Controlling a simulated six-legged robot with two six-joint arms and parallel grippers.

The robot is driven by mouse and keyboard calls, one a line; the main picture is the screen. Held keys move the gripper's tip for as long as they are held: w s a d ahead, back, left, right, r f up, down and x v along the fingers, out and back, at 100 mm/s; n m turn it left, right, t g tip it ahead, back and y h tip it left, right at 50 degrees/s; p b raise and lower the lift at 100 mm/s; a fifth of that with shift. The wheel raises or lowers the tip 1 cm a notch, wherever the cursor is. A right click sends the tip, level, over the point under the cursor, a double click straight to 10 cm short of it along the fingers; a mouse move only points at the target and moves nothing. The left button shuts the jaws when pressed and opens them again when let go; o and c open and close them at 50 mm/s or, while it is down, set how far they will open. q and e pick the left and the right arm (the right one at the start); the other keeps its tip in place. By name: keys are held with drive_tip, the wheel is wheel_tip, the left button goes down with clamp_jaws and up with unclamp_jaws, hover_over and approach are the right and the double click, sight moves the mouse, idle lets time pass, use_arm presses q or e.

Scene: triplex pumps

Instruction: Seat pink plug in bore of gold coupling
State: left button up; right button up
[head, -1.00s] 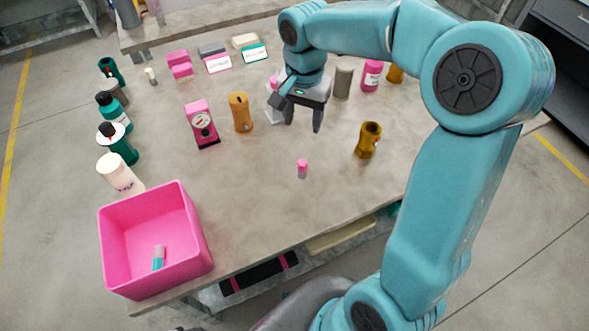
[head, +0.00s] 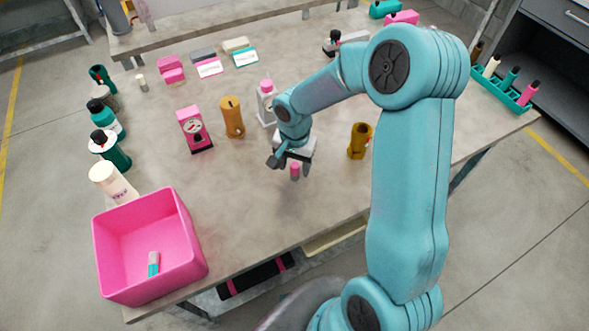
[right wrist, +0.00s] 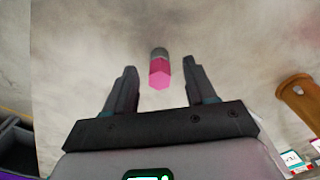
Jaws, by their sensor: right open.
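The pink plug (head: 295,171) stands on the table in front of my right gripper in the head view. It has a pink top and a grey lower end, and shows in the right wrist view (right wrist: 160,72) between and beyond the fingertips. My right gripper (head: 289,163) is open and empty, pointing down just over the plug, with a finger on each side. The gold coupling (head: 359,142) stands upright to the right of the gripper, its open bore facing up. My left gripper is not in view.
An orange cylinder (head: 232,118), a pink gauge box (head: 195,130) and a white bottle with pink cap (head: 266,102) stand left of my right gripper. A pink bin (head: 120,262) sits at the front left. The table between bin and plug is clear.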

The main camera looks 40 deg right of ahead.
drive_tip(key=shift+s+f, duration=0.1)
drive_tip(key=shift+f, duration=0.2)
clamp_jaws()
